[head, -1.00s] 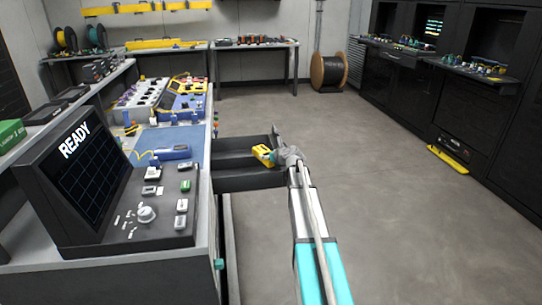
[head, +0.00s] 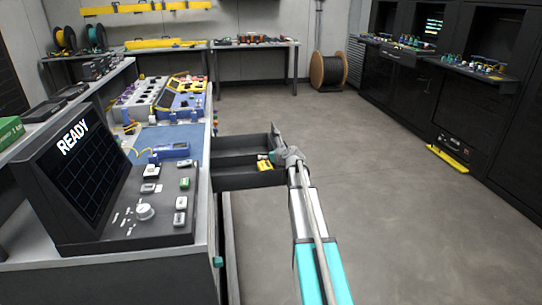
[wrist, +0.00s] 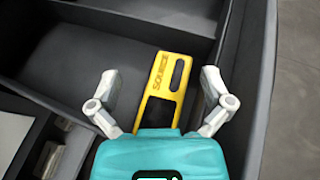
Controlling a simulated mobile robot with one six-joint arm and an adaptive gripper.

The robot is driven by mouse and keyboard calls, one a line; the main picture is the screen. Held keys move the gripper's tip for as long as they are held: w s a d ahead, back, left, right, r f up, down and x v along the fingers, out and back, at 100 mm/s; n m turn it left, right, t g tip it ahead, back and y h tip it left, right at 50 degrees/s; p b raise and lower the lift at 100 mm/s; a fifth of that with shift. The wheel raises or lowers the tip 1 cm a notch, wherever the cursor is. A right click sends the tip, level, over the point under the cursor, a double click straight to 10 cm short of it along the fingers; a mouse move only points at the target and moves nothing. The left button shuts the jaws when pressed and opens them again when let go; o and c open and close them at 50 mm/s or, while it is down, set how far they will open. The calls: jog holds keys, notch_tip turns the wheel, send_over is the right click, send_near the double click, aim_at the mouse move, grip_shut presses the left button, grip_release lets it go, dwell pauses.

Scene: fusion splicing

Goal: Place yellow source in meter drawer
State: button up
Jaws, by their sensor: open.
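The yellow source (wrist: 166,76), marked "SOURCE", lies in a compartment of the open dark drawer (wrist: 85,65). In the head view the source (head: 264,164) shows in the drawer (head: 240,178), close to its right side. My gripper (wrist: 158,92) is open, with one finger to each side of the source and apart from it. In the head view my gripper (head: 272,157) is at the drawer's right end. The near end of the source is hidden behind my gripper's body in the wrist view.
A divider splits the drawer, and its raised walls stand close around my gripper. The workbench with the READY monitor (head: 85,165) and a blue mat (head: 155,140) is to the left. The floor (head: 380,200) to the right is clear.

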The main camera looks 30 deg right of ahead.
jog(key=shift+r, duration=0.15)
jog(key=shift+r+p, duration=0.4)
jog(key=shift+p, duration=0.2)
jog(key=p+v, duration=0.4)
jog(key=v, duration=0.8)
